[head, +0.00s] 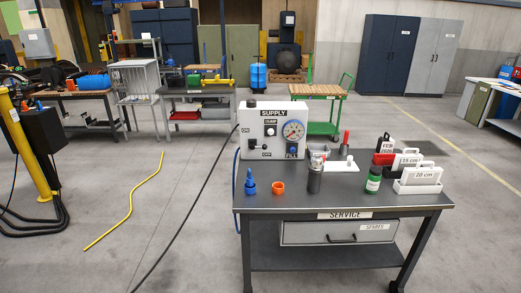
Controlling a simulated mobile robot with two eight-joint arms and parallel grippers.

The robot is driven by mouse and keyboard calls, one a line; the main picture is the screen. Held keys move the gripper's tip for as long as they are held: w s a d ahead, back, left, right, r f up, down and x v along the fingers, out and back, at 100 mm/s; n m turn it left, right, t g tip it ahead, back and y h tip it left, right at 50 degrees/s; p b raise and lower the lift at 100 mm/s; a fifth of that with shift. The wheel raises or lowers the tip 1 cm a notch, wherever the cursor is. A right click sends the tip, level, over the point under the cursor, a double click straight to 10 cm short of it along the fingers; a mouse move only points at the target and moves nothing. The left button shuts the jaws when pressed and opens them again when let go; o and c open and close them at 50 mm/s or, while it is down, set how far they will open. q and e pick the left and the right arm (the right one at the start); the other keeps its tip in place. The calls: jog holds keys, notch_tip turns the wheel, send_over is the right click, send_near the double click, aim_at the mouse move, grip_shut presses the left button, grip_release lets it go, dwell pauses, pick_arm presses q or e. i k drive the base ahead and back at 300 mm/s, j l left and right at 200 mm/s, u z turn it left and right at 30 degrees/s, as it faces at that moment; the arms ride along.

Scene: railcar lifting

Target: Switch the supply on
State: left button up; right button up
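The supply unit (273,133) is a white box marked SUPPLY, standing on the back left of the dark service table (340,202). Its front carries a black lever switch (257,145) between an ON label at its upper left and an OFF label below it. The lever is too small to tell its position for certain. A clamp control (270,131) sits above it, and a round gauge (293,131) with a blue FILL knob (291,149) is to the right. Neither of my grippers is in view.
On the table are a blue fitting (250,182), an orange ring (278,188), a dark cylinder (314,180), a green bottle (373,180) and labelled holders (418,180). A black cable (190,215) and yellow hose (130,210) lie on the floor left of the table.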

aim_at(259, 147)
jog(key=i+l, duration=0.15)
jog(key=i, duration=0.4)
jog(key=i+l, duration=0.15)
jog(key=i, duration=0.4)
jog(key=i+l, duration=0.1)
jog(key=i, duration=0.45)
jog(key=i+l, duration=0.15)
jog(key=i, duration=0.4)
